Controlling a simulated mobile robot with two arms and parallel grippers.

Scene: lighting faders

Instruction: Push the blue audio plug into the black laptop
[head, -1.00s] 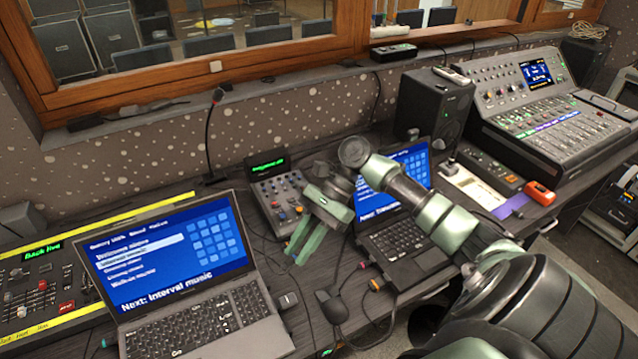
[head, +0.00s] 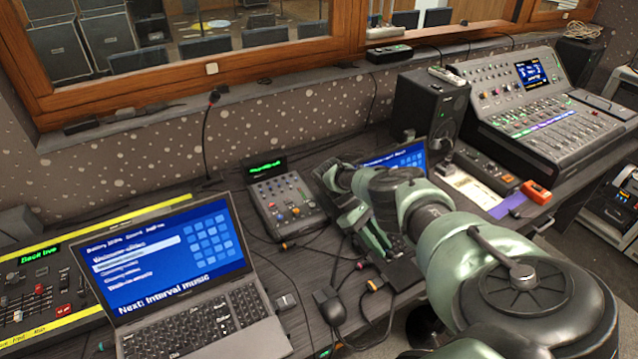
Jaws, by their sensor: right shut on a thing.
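The black laptop (head: 408,272) stands open right of centre. My right arm covers most of its keyboard and part of its blue screen (head: 400,160). My right gripper (head: 382,246) is low over the left part of this laptop, fingers pointing down. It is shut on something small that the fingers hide. I cannot make out the blue audio plug anywhere, nor whether anything touches the laptop's port. Near the laptop's left edge lie a red-tipped cable end (head: 361,264) and an orange-ringed one (head: 375,285). My left gripper is not in view.
A larger grey laptop (head: 190,325) stands at the left front. A black mouse (head: 330,305) lies between the laptops. A speaker (head: 430,115) stands behind the black laptop.

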